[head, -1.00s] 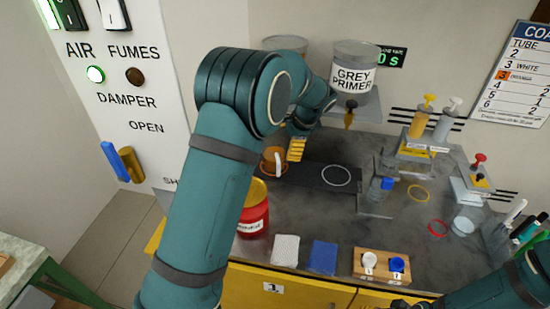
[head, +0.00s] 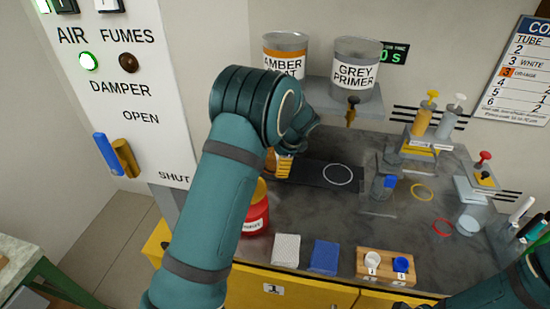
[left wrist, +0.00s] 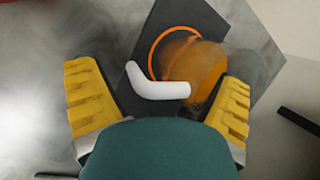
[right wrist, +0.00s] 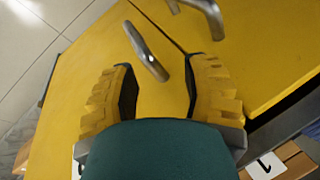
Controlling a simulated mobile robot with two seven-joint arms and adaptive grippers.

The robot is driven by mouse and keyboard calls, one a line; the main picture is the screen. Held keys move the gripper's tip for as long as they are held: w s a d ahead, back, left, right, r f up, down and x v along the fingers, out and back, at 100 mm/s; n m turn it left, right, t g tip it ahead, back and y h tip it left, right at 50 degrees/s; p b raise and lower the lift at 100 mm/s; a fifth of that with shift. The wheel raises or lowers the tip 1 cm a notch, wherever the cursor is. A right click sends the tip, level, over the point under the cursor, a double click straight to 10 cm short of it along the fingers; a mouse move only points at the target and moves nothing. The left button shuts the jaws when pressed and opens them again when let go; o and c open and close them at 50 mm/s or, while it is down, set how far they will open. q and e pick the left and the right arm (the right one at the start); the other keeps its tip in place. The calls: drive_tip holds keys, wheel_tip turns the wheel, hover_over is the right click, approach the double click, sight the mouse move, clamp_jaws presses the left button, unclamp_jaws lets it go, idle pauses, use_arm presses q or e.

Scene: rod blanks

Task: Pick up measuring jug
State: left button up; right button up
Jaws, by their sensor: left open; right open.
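The measuring jug (left wrist: 197,72) holds orange liquid and has a white handle (left wrist: 160,88). It stands on a dark strip (head: 310,176) at the back left of the bench. In the head view only a bit of orange of the jug (head: 270,163) shows behind my left gripper (head: 284,170). In the left wrist view my left gripper (left wrist: 160,98) is open, its yellow fingers on either side of the handle, with no visible grip on it. My right gripper (right wrist: 160,75) is open and empty over the yellow cabinet front, near a metal handle (right wrist: 147,52).
A red jar (head: 256,215) stands in front of the jug, partly behind my left arm. Amber (head: 285,55) and grey primer (head: 356,68) cans sit on a shelf above. A white ring (head: 338,175) marks a free spot on the strip. A blue-marked beaker (head: 383,186) stands right of it.

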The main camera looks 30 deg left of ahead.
use_arm(q)
drive_tip(key=shift+c, duration=0.2)
drive_tip(key=c, duration=1.5)
drive_tip(key=shift+r, duration=0.1)
drive_tip(key=shift+r, duration=0.15)
